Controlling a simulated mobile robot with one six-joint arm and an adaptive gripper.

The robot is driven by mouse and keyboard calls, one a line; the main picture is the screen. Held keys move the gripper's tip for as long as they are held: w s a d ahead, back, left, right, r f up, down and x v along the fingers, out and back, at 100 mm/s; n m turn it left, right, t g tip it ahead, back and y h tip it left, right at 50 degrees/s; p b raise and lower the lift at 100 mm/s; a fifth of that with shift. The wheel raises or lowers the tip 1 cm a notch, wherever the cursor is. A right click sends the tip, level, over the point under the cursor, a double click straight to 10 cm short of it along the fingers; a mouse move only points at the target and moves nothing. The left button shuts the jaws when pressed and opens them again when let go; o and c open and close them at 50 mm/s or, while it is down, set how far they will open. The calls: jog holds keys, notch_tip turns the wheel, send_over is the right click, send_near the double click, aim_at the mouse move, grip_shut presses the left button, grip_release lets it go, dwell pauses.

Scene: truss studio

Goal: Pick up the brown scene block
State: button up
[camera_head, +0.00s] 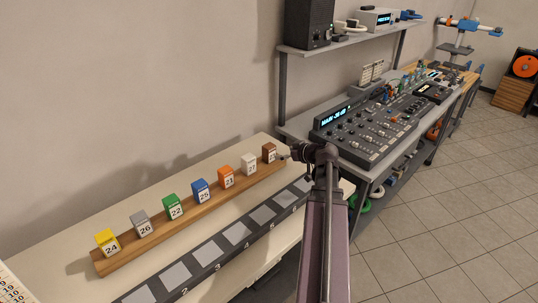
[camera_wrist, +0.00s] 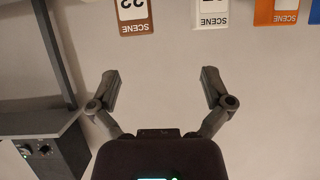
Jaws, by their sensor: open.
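The brown scene block (camera_head: 269,153) stands at the far right end of a wooden rack (camera_head: 188,220), partly hidden by my gripper in the head view. In the wrist view the brown block (camera_wrist: 136,6) is at the top edge, cut off by it, its white label upside down. My gripper (camera_head: 285,155) is just right of the block in the head view. In the wrist view my gripper (camera_wrist: 159,78) is open with its fingers wide apart and nothing between them. The block lies beyond the fingertips, a little left of the middle of the gap.
A white block (camera_head: 249,164) is the brown block's nearest neighbour, then an orange block (camera_head: 226,177) and several more coloured ones. A dark strip with numbered pale squares (camera_head: 236,234) runs along the front. A mixing console (camera_head: 380,125) stands on a desk at right.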

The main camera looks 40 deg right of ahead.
aim_at(271, 146)
jog(key=d, duration=0.1)
jog(key=s+d, duration=0.1)
jog(key=d+t, duration=0.1)
jog(key=shift+s+r+h, duration=0.15)
jog(key=shift+r+h, duration=0.25)
jog(key=b+x, duration=0.3)
jog(key=x, duration=0.4)
jog(key=shift+d+f, duration=0.1)
jog(key=shift+f, duration=0.05)
jog(key=shift+x, duration=0.8)
jog(key=shift+b+x, duration=1.1)
jog(key=shift+x, duration=1.5)
